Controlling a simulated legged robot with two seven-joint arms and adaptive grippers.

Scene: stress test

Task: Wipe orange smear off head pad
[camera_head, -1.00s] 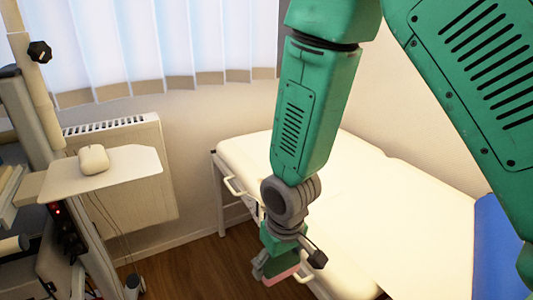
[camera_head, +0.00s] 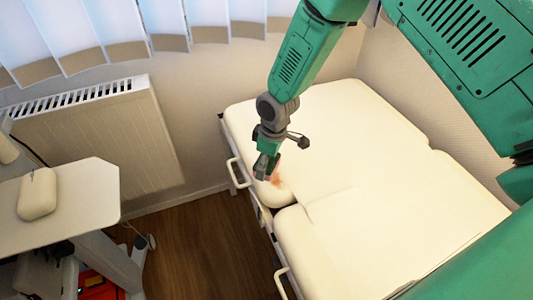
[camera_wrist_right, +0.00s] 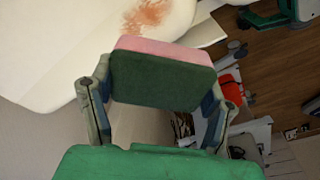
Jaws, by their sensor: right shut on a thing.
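My right gripper (camera_head: 266,170) is shut on a sponge (camera_wrist_right: 162,78) with a dark green face and a pink side. In the head view the gripper points down over the near left edge of the cream head pad (camera_head: 282,204). The orange smear (camera_head: 279,182) lies on the pad close beside the gripper and is partly hidden by it. I cannot tell whether the sponge touches the pad. My left gripper is out of view.
The cream treatment couch (camera_head: 375,215) has white side handles (camera_head: 236,172). A radiator (camera_head: 95,145) stands under the window blinds. Wooden floor (camera_head: 200,240) lies open between cart and couch.

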